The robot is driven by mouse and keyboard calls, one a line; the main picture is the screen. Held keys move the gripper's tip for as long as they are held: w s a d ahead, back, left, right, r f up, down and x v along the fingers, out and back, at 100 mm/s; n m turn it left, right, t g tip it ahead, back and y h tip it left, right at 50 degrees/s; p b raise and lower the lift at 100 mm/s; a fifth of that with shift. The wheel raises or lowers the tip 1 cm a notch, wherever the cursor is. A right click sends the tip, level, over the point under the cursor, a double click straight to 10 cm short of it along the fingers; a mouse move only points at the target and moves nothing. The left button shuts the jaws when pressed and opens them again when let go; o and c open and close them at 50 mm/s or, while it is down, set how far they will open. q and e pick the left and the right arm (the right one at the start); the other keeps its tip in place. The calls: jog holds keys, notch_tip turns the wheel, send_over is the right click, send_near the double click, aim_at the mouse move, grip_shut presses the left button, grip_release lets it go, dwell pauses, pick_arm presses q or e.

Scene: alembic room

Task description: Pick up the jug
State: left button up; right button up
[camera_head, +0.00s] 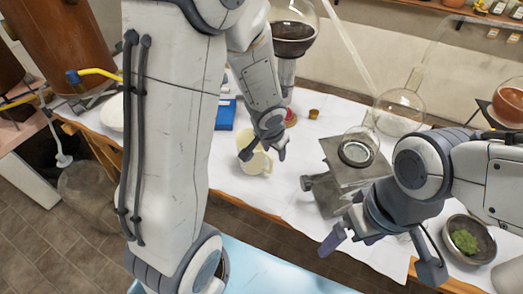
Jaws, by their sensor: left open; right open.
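The cream jug (257,163) stands on the white cloth near the table's front edge, in the middle of the head view. My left gripper (263,152) is open at the jug's top, with its fingers pointing down. One finger overlaps the jug's left side and the other shows at its right. The gripper hides part of the jug's rim, and I cannot tell whether the fingers touch it.
A metal stand (350,180) with a glass vessel is right of the jug. A blue box (226,113) lies behind it to the left. A bowl of green matter (468,240) and a round glass flask (399,108) are farther right. Bare cloth lies around the jug.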

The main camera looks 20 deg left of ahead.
pick_arm(q)
jog(key=n+h, duration=0.1)
send_near(271, 172)
jog(key=b+x, duration=0.2)
jog(key=w+b+x, duration=0.1)
jog(key=b+x, duration=0.1)
jog(key=x, duration=0.1)
jog(key=b+x, duration=0.3)
jog(key=shift+w+r, duration=0.25)
jog(key=shift+r, duration=0.05)
jog(key=shift+r, duration=0.1)
grip_shut()
jog(key=shift+t, duration=0.3)
dwell(0.6)
